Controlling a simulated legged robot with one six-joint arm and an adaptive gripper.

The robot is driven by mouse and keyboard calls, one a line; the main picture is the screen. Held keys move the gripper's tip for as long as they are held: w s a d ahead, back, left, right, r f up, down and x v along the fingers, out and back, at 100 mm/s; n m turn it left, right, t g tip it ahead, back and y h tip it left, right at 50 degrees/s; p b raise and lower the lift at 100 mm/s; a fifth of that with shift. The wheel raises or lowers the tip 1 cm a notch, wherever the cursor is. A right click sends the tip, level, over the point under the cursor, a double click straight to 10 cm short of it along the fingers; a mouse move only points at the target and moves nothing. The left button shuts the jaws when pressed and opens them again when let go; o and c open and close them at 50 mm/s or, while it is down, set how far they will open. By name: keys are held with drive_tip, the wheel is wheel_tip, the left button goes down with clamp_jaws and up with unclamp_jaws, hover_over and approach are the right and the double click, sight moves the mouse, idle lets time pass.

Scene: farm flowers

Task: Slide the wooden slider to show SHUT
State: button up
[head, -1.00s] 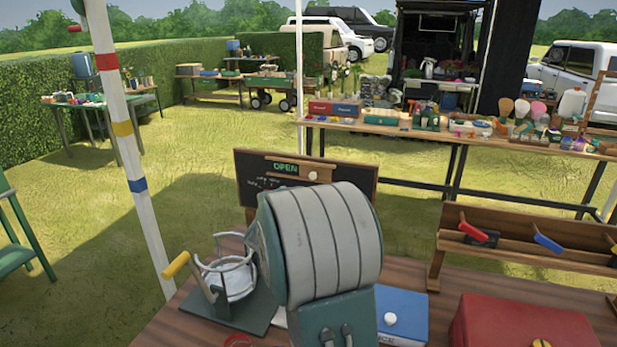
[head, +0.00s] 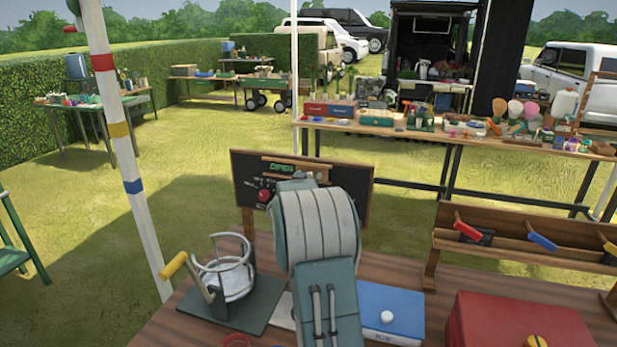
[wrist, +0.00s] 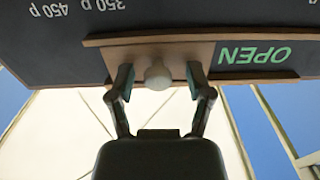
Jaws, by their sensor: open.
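The chalkboard (head: 357,198) stands at the far side of the wooden table, with a wooden slider frame along its upper part showing green OPEN letters (head: 282,168). In the wrist view, where the letters appear upside down, the wooden slider (wrist: 202,52) with a pale round knob (wrist: 158,74) sits left of the word OPEN (wrist: 254,56). My gripper (wrist: 158,80) is open, one finger on each side of the knob, with gaps visible. The word SHUT is not visible. In the head view my arm hides the gripper and most of the slider.
A striped pole (head: 119,130) stands at left.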

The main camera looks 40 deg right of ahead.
sight(280, 167)
drive_tip(key=shift+d, duration=0.1)
clamp_jaws()
drive_tip(key=w+a, duration=0.1)
drive_tip(key=w, duration=0.2)
drive_tip(key=w+a, duration=0.2)
drive_tip(key=w, duration=0.1)
drive_tip(key=w+a, duration=0.1)
drive_tip(key=w, duration=0.2)
drive_tip(key=shift+a+r, duration=0.1)
drive_tip(key=shift+a, duration=0.3)
drive_tip(key=shift+c, duration=1.9)
unclamp_jaws()
drive_tip(key=o, duration=0.4)
drive_tip(key=shift+w+d, duration=0.1)
